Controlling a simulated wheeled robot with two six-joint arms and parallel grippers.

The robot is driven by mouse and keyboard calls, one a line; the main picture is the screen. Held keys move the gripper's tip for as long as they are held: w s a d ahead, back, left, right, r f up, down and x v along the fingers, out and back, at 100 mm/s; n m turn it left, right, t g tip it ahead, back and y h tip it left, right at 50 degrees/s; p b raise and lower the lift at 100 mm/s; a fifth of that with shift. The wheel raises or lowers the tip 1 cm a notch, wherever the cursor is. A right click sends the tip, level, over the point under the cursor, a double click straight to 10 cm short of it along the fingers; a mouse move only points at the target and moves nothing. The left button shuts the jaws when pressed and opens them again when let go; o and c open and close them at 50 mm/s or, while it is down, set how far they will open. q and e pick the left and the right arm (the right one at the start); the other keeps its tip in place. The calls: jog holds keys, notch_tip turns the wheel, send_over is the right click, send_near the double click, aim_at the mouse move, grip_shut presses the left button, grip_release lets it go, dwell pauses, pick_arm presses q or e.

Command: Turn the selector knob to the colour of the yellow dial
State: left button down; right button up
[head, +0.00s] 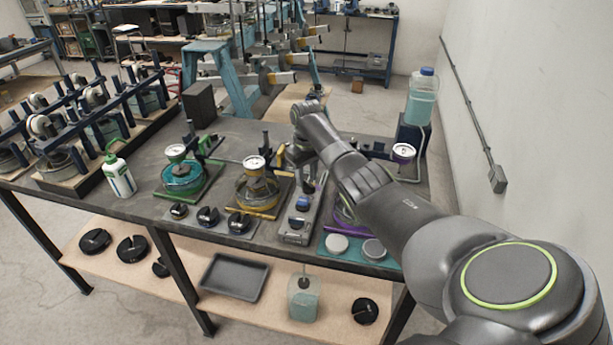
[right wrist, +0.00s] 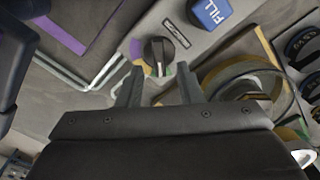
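The selector knob (right wrist: 159,50) is black, on a grey panel (right wrist: 188,38), with purple, yellow and green marks around it. In the head view my right gripper (head: 301,158) is over the back of the panel (head: 297,226), and the knob is hidden or too small there. The yellow dial (head: 254,162) has a white face above a yellow-based pot. My left gripper is out of view.
A blue FILL button (right wrist: 210,14) is on the same panel; it also shows in the head view (head: 302,203). A green-based pot (head: 182,176) stands to the left, a white gauge (head: 403,152) to the right. A bottle (head: 119,174) stands farther left.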

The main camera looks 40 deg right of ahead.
jog(key=shift+f, duration=0.55)
grip_shut()
